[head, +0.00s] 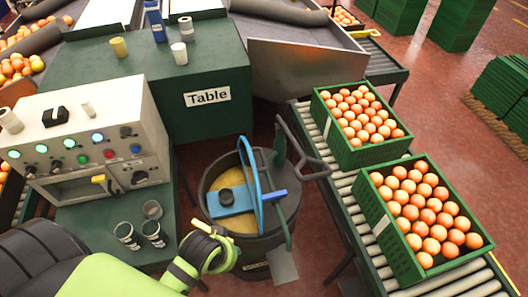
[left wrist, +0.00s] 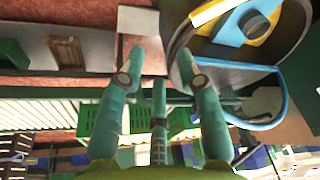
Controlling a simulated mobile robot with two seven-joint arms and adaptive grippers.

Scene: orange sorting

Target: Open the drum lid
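The dark drum (head: 210,185) stands in the middle of the head view. Inside its rim is a yellow round surface (head: 229,175) with a blue plate and a dark round cap (head: 226,196). A thin blue loop (head: 244,150) stands upright over it, with a blue bar (head: 266,196) crossing. I cannot tell exactly which parts form the lid. In the left wrist view, the drum top shows at upper right, with the blue loop (left wrist: 284,104) beside my right-hand finger. My left gripper (left wrist: 160,65) has its teal fingers spread, with nothing between them. My right gripper is not in view.
A control box (head: 60,110) with lit buttons stands at left, with cups (head: 153,232) in front. A green table (head: 210,60) is behind. Roller conveyors at right carry two green crates (head: 392,218) (head: 325,115) of oranges. A dark handle (head: 313,168) sticks out beside the drum.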

